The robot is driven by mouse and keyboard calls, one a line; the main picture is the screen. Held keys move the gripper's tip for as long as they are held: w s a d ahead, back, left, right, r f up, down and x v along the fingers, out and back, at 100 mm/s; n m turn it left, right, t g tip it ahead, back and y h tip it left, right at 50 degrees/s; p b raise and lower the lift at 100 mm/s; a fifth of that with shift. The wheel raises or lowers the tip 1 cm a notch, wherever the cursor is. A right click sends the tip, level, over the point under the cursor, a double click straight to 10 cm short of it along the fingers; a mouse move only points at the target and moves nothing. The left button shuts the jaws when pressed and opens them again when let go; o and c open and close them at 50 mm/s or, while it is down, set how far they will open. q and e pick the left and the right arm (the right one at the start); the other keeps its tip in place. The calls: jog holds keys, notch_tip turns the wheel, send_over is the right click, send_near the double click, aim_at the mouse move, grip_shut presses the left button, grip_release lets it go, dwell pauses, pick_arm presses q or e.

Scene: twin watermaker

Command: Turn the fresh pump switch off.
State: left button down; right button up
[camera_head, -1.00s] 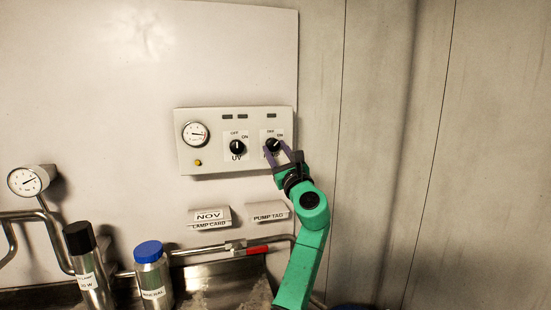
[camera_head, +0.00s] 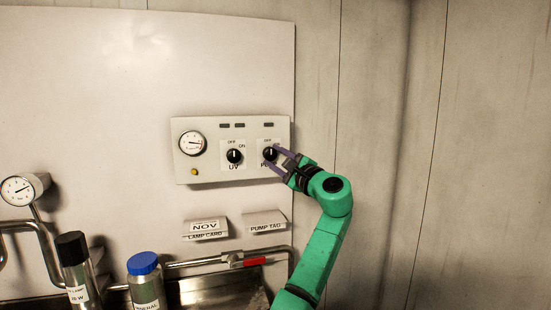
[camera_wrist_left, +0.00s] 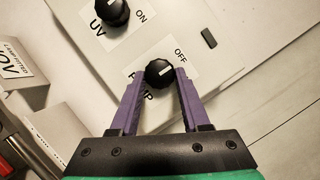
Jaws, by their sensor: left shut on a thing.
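The pump switch is a round black knob (camera_head: 270,153) with a white mark, on the right of the control panel (camera_head: 208,173). Its mark points up towards the OFF label. In the left wrist view the knob (camera_wrist_left: 159,74) sits between my purple fingertips, its mark towards OFF (camera_wrist_left: 181,55). My left gripper (camera_head: 274,157) reaches it from the lower right and is shut on it. The fingers partly cover the PUMP label, and the ON label is hidden in the head view. My right gripper is out of view.
The UV knob (camera_head: 234,156) is just left of the pump knob. A gauge (camera_head: 192,143) and yellow button (camera_head: 194,172) are further left.

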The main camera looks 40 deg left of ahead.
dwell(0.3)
pick_arm(q)
jog(key=shift+c, duration=1.9)
grip_release()
jog(key=b+v, duration=0.5)
jog(key=v, duration=0.9)
jog(key=shift+d, duration=0.25)
